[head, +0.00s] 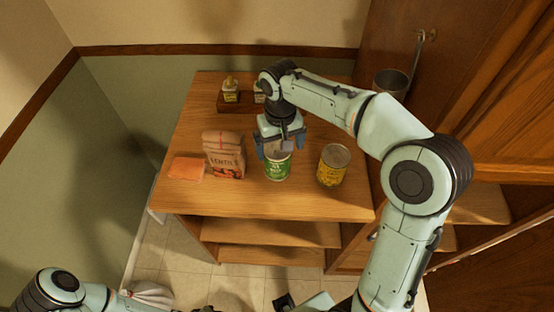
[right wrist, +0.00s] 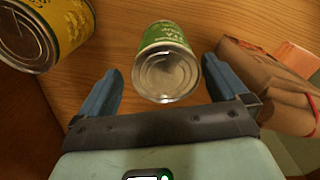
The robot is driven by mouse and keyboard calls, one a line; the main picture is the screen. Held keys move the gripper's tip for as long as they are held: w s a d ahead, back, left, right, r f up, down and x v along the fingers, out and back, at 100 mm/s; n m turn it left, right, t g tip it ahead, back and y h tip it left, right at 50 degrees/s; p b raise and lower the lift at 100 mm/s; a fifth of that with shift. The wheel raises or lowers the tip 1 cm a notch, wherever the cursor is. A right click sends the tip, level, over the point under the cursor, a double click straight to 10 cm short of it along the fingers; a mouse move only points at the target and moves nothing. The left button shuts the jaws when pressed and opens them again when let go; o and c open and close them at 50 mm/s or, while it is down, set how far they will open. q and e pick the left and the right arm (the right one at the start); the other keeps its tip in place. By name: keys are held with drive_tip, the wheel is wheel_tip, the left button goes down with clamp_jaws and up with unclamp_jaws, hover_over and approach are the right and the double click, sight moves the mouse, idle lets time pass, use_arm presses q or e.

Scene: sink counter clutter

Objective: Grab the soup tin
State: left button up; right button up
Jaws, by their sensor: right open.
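A green and white tin (head: 278,167) stands upright on the wooden counter near its front edge. A yellow tin (head: 333,165) stands upright to its right. My right gripper (head: 280,147) is open just above and behind the green tin, pointing down. In the right wrist view the green tin (right wrist: 167,70) shows its metal lid between the spread blue fingers of my right gripper (right wrist: 162,72), with gaps on both sides. The yellow tin (right wrist: 40,30) is outside the fingers at upper left. My left gripper does not show.
A brown lentil bag (head: 224,155) stands left of the green tin, and an orange packet (head: 187,168) lies left of it. Small bottles (head: 230,88) stand in a wooden rack at the back. A metal container (head: 390,82) is at back right. The counter's front strip is clear.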

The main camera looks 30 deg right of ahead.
drive_tip(key=f, duration=0.5)
drive_tip(key=shift+w+a+f, duration=0.15)
drive_tip(key=shift+a+f, duration=0.1)
drive_tip(key=shift+f, duration=0.1)
drive_tip(key=shift+r, duration=0.1)
drive_tip(key=c, duration=1.4)
